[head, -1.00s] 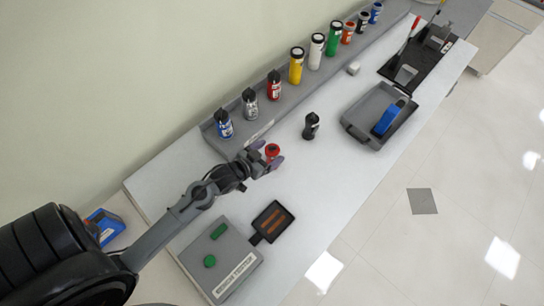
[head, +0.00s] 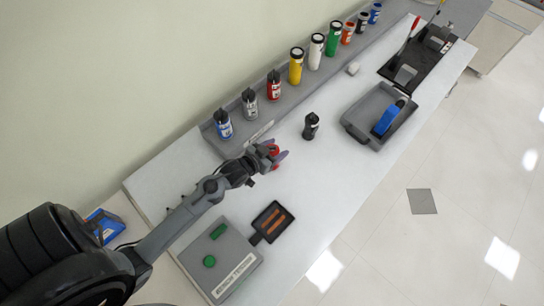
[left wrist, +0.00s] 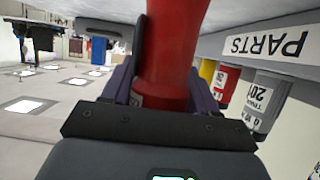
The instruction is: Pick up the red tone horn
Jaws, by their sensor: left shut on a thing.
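The red tone horn (head: 275,151) is between the fingers of my left gripper (head: 279,156) in the head view, partly hidden by them. In the left wrist view the horn (left wrist: 172,45) is a large red shape standing between the two fingers, its top cut off by the frame edge. My left gripper is shut on it, low over the white bench. I cannot tell whether the horn still touches the bench. My right gripper is in neither view.
A black bottle (head: 311,126) stands just right of the gripper. Several bottles line the grey parts shelf (head: 262,131) behind. A grey tray (head: 357,124) holds a blue object. A grey box (head: 237,262) and a small black tray (head: 259,229) lie in front.

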